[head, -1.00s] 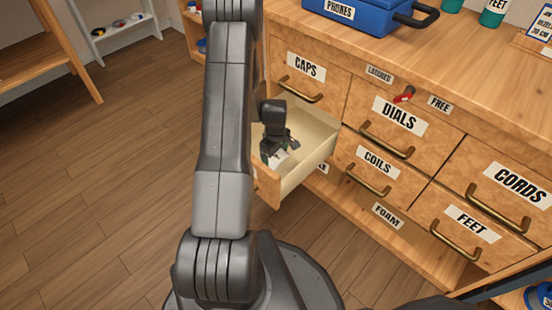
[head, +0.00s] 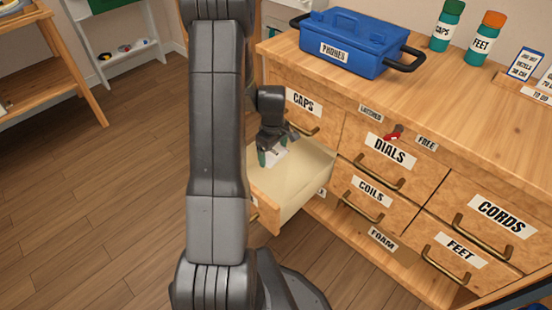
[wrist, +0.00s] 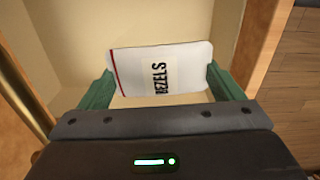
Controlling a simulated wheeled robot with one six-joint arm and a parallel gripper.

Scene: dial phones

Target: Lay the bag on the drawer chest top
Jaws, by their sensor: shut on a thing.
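The bag (wrist: 185,62) is white with a red stripe at one end and a BEZELS label. My gripper (wrist: 160,84) is shut on it, with a green finger at each end of the bag. In the head view the gripper (head: 272,146) holds the bag (head: 275,155) over the open drawer (head: 308,182). The drawer's pale floor shows behind the bag in the wrist view. The drawer chest top (head: 450,108) is light wood, above and to the right of my gripper.
A blue PHONES box (head: 352,45) stands on the top's back left. A CAPS bottle (head: 447,27) and FEET bottle (head: 485,40) stand further right, near small cards (head: 525,65). The front middle of the top is clear. A red latch (head: 393,133) sits on the chest front.

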